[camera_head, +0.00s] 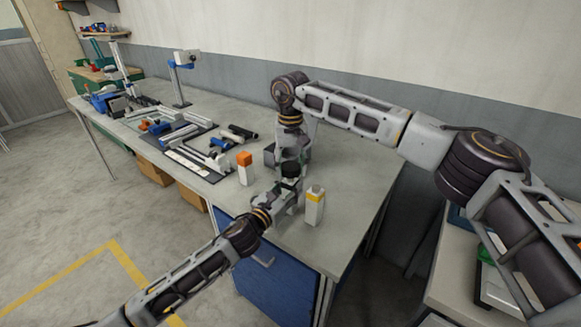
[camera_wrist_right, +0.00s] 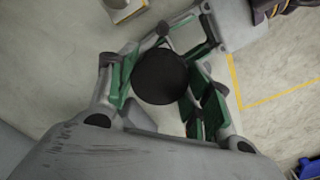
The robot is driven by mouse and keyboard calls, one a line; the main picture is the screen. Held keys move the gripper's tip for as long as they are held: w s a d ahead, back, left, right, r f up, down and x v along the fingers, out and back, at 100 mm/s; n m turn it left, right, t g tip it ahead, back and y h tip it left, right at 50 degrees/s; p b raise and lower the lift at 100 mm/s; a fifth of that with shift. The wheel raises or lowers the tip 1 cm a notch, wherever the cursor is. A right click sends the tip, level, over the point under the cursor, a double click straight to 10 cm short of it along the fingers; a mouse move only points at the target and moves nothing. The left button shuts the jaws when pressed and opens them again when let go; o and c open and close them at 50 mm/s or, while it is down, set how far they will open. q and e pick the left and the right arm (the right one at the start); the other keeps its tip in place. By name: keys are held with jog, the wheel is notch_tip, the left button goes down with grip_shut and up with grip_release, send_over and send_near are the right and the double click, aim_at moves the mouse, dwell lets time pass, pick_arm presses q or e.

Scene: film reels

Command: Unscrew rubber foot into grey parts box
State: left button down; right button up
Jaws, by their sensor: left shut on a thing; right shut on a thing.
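The rubber foot (camera_head: 290,169) is a black round piece between my two grippers, above the near end of the bench. In the right wrist view it is a dark disc (camera_wrist_right: 160,77) between green-lined fingers. My right gripper (camera_head: 291,160) reaches down from above and is shut on it. My left gripper (camera_head: 288,188) comes in from the lower left, just below, and is shut on a part mostly hidden by the fingers. It also shows at the top right of the right wrist view (camera_wrist_right: 232,22). A dark grey box (camera_head: 269,154), perhaps the parts box, stands behind the grippers, partly hidden.
An orange-topped white bottle (camera_head: 245,168) stands to the left. A dark mat (camera_head: 187,160) with tools lies farther left. The bench's right end (camera_head: 358,190) is clear.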

aim_at(290, 166)
jog(key=shift+r, duration=0.1)
jog(key=shift+r, duration=1.95)
pick_arm(q)
jog(key=c, duration=0.9)
grip_release()
jog(key=shift+v, duration=6)
